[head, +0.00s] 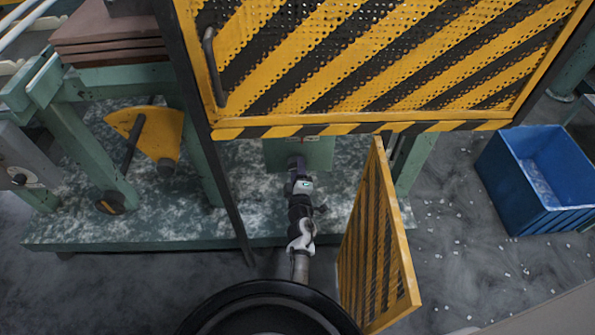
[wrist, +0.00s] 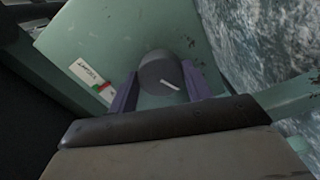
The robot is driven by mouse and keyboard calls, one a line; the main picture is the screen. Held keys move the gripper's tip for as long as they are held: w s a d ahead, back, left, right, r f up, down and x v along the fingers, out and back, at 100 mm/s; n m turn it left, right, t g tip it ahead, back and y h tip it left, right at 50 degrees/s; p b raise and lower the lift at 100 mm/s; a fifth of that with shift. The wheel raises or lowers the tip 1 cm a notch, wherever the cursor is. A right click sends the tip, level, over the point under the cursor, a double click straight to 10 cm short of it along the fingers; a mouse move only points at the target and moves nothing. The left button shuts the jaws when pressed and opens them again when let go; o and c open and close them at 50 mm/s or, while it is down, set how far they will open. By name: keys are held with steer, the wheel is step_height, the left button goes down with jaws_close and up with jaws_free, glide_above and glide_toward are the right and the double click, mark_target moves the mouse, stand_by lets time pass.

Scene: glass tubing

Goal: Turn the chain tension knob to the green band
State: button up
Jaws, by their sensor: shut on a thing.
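The chain tension knob (wrist: 158,68) is a dark grey round knob with a white pointer line on its face. The line points right and slightly down in the wrist view. The knob stands on a pale green panel (wrist: 100,40), which also shows in the head view (head: 318,152). A white label (wrist: 88,70) with small green and red patches lies left of the knob; the left finger is close to it, and part may be hidden. My gripper (wrist: 160,84) has its two purple fingers on either side of the knob, shut on it. In the head view my gripper (head: 297,164) reaches the panel.
A striped yellow-black guard (head: 370,60) hangs above my arm. An open striped door (head: 375,250) stands close to its right. A dark post (head: 215,150) stands to the left. A blue bin (head: 510,185) is on the floor at right.

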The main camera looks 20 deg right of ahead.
steer(key=shift+w+r+n, duration=0.1)
steer(key=shift+r+n, duration=0.05)
steer(key=shift+n, duration=0.15)
steer(key=o, duration=1)
steer(key=shift+c, duration=0.2)
